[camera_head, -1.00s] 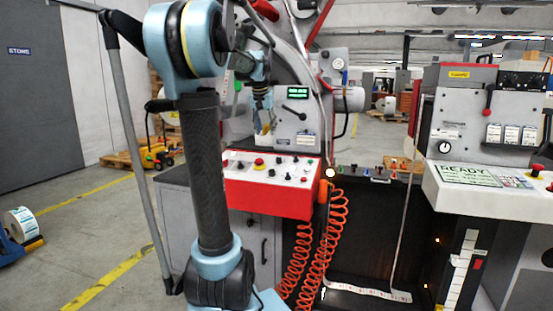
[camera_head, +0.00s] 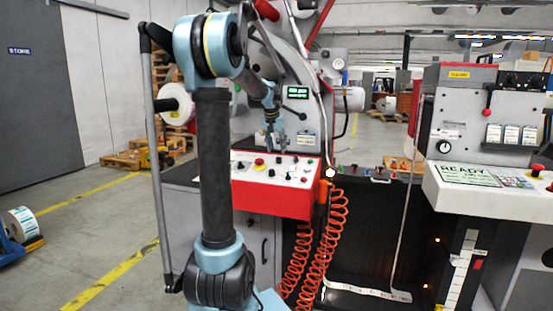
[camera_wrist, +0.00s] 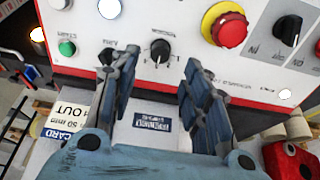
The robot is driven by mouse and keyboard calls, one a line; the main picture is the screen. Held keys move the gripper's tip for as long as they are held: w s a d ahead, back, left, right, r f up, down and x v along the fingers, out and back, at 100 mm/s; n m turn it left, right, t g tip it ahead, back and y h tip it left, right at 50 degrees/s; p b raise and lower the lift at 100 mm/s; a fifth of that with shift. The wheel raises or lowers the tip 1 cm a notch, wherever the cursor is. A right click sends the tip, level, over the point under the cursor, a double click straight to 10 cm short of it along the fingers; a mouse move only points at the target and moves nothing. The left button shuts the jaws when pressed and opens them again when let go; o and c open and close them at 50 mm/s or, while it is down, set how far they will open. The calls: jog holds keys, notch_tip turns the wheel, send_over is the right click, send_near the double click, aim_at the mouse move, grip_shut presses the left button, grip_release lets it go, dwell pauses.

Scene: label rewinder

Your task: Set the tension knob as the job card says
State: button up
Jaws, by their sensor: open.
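My gripper (camera_head: 275,143) hangs just above the back of the red and white control panel (camera_head: 240,188). In the wrist view my gripper (camera_wrist: 160,66) is open, its two fingers apart and nothing between them. A black knob (camera_wrist: 160,48) with a white pointer lies just past the fingertips, roughly centred between them. I cannot read its label, so I cannot tell whether it is the tension knob. Another black knob (camera_wrist: 287,30) stands at the upper right. A white card (camera_wrist: 62,121) reading "CARD" lies partly behind the left finger; most of its text is hidden.
A red stop button with a yellow collar (camera_wrist: 224,25) sits right of the central knob. A green button (camera_wrist: 67,48) is at the left. A red block (camera_wrist: 290,160) is at the lower right. Orange coiled hoses (camera_head: 334,225) hang beside the panel.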

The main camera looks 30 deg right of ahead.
aim_at(279, 158)
jog(key=shift+x, duration=2.9)
